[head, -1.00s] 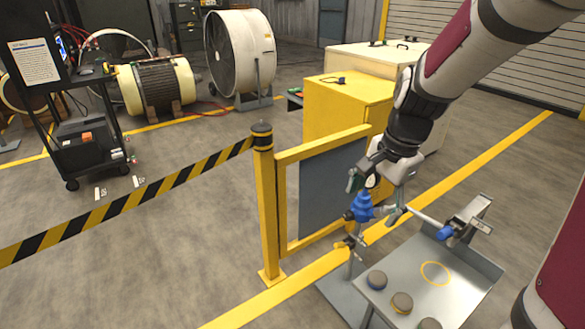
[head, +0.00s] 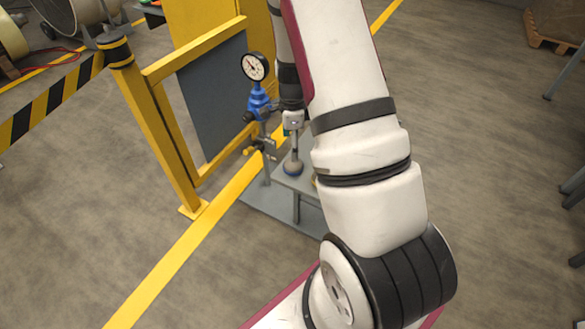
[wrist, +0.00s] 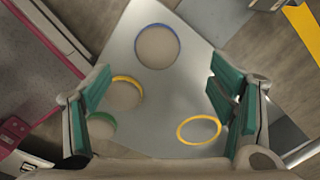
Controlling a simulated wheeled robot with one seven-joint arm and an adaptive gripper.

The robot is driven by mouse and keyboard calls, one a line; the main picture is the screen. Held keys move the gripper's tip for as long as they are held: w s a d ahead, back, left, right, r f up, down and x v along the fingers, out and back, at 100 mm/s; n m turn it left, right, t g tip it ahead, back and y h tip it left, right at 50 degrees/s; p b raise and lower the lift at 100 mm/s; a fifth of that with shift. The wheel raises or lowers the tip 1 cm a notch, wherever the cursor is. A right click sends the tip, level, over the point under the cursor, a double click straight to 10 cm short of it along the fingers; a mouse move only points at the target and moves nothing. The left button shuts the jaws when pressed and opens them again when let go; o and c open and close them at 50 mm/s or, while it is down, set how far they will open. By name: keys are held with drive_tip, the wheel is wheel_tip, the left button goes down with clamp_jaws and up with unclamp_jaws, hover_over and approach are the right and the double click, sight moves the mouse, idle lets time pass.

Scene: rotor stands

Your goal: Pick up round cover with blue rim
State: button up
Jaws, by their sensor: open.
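The round cover with blue rim (wrist: 157,47) lies on the grey tray table (wrist: 190,75), at the top middle of the wrist view. In the head view a round grey-brown cover with a blue lower edge (head: 292,169) shows at the table's left end, just under my gripper's visible finger. My gripper (wrist: 160,80) is open and empty. Its green-padded fingers stand wide apart, left and right of and short of the blue-rimmed cover in the wrist view.
A yellow-rimmed cover (wrist: 124,94) and a green-rimmed cover (wrist: 101,125) lie near the left finger. An empty yellow ring (wrist: 199,130) marks the table near the right finger. A gauge on a blue fitting (head: 257,85) and a yellow barrier (head: 160,130) stand beside the table.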

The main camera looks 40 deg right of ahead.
sight(294, 163)
drive_tip(key=shift+s+f+b, duration=0.15)
drive_tip(key=shift+f+b, duration=0.5)
drive_tip(key=shift+f, duration=1.35)
drive_tip(key=shift+s+f+b, duration=0.1)
drive_tip(key=shift+f+b, duration=0.5)
drive_tip(key=shift+f, duration=1.35)
drive_tip(key=c, duration=1.3)
